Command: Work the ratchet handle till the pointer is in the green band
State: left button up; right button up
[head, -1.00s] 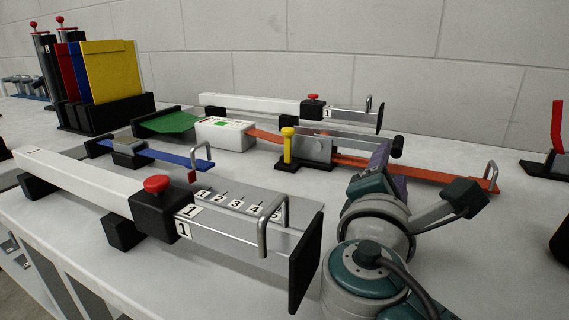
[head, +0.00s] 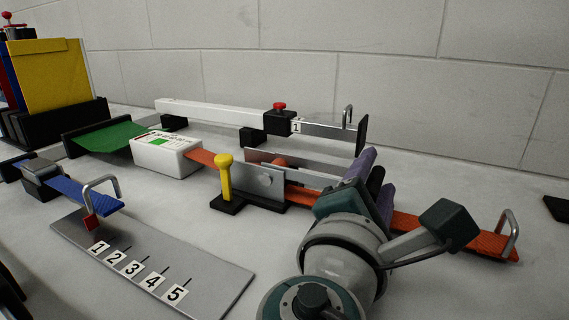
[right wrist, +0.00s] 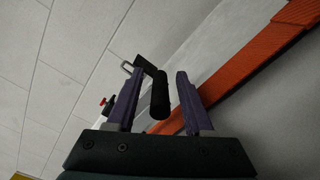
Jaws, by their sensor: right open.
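The ratchet (head: 262,184), with metal side plates and a black base, sits on an orange strap (head: 425,226). Its black handle grip (right wrist: 160,95) lies between the purple fingers of my right gripper (right wrist: 160,75) in the right wrist view, with a gap visible on the right side. In the head view my right gripper (head: 372,178) is open around the grip, which is mostly hidden there. The white gauge box (head: 168,160) on the strap shows a green patch on top; its pointer is too small to read. My left gripper is not in view.
A yellow-knobbed post (head: 224,176) stands beside the ratchet. A white beam (head: 205,110) with a red knob (head: 279,106) lies behind. A numbered plate (head: 150,268) and a blue strap (head: 85,193) are in front at left. The wall is close behind.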

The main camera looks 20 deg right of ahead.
jog(key=shift+s+a, duration=0.1)
jog(key=shift+c, duration=0.6)
grip_shut()
jog(key=shift+f, duration=0.1)
jog(key=shift+f, duration=0.1)
dwell(0.5)
